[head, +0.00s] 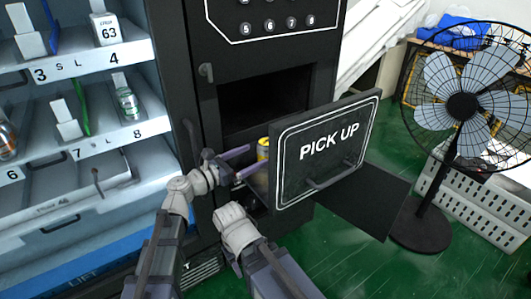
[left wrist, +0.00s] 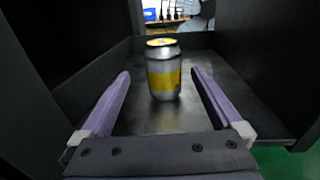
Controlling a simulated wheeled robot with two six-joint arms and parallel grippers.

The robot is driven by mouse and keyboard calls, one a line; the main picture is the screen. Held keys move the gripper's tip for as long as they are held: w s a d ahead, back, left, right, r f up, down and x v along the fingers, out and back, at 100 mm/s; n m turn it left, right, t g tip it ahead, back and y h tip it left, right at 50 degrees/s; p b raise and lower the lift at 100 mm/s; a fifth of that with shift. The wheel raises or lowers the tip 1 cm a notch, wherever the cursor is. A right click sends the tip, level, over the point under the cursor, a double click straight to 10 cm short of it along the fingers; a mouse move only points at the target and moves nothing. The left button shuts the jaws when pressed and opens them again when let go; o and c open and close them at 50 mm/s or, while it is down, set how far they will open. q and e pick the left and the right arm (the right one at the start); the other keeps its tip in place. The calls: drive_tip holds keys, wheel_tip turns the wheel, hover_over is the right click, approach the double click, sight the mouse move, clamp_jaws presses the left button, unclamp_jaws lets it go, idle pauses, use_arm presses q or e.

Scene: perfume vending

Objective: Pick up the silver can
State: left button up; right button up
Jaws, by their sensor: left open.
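The silver can (left wrist: 164,72) with a yellow band and yellow top stands upright on the dark floor of the pick-up compartment in the left wrist view. In the head view only a small yellow and silver part of the can (head: 262,149) shows beside the PICK UP door. My left gripper (left wrist: 160,73) is open, its purple fingers one on each side of the can with gaps. In the head view my left gripper (head: 252,158) reaches in at the left side of the open door. My right arm shows at the bottom, but its gripper is not visible.
The PICK UP door (head: 330,145) stands open to the right of the left gripper. Shelves with numbered goods (head: 100,130) are at left. A black fan (head: 462,105) and a white crate (head: 480,195) stand at right on green floor.

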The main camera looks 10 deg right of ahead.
sight(267, 152)
use_arm(q)
drive_tip(key=shift+f+x, duration=0.1)
drive_tip(key=shift+x, duration=1.35)
drive_tip(key=shift+f+x, duration=0.15)
drive_tip(key=shift+x, duration=1.35)
drive_tip(key=shift+s, duration=0.2)
clamp_jaws()
